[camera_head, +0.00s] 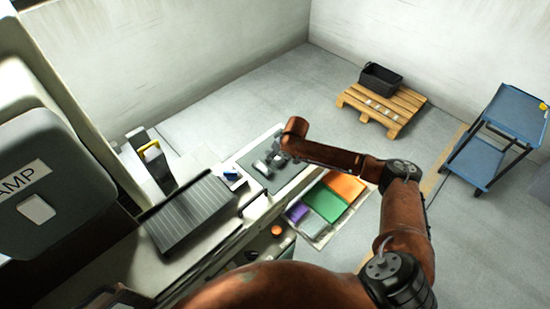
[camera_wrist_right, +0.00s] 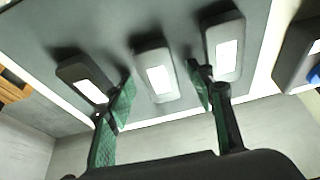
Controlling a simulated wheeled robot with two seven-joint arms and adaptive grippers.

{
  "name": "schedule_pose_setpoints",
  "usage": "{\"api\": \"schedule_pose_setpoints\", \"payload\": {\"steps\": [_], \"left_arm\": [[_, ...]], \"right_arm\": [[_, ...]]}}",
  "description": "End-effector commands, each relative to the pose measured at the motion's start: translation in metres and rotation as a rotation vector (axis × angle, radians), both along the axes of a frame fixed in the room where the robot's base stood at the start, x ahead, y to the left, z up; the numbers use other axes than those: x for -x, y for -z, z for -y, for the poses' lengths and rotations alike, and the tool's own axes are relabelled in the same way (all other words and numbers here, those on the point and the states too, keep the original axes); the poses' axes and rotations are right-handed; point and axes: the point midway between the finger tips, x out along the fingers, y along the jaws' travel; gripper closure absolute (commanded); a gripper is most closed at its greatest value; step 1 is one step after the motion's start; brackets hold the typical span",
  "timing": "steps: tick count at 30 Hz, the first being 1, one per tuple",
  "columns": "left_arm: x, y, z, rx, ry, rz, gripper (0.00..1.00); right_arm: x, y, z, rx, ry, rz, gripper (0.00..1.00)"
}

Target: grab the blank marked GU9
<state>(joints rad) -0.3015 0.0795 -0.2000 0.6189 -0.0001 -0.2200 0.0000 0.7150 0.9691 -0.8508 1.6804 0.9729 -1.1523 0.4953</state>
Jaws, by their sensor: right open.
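Three dark grey blanks with white labels lie in a row on a grey surface in the right wrist view: a left one (camera_wrist_right: 87,82), a middle one (camera_wrist_right: 154,71) and a right one (camera_wrist_right: 225,45). The labels are washed out, so I cannot tell which is GU9. My right gripper (camera_wrist_right: 162,84) is open, its green-padded fingers toward either side of the middle blank, with nothing held. In the head view the blanks are small and dark on the grey mat (camera_head: 252,178), partly hidden by my right arm. My left gripper is not in view.
A ribbed dark block (camera_head: 190,213) stands on the bench at left. A pallet (camera_head: 408,105) with a black bin (camera_head: 380,78) and a blue cart (camera_head: 515,106) stand on the floor beyond.

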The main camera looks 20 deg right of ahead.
Motion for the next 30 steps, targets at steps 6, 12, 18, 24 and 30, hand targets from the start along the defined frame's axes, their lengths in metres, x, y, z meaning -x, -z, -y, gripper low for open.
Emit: {"api": "schedule_pose_setpoints", "payload": {"steps": [6,12,18,24,30], "left_arm": [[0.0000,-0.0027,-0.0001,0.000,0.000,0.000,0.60],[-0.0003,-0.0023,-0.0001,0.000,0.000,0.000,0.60],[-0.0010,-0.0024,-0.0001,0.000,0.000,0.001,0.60],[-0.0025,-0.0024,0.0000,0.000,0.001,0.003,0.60],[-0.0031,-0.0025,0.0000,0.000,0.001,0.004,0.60]], "right_arm": [[0.0001,0.0015,-0.0002,0.000,0.000,0.000,0.53],[0.0004,0.0021,0.0001,0.000,0.000,-0.001,0.66],[0.0008,0.0028,0.0005,0.001,0.001,-0.003,0.80],[0.0012,0.0034,0.0011,0.002,0.001,-0.004,0.94],[0.0016,0.0039,0.0014,0.003,0.002,-0.005,1.00]]}}
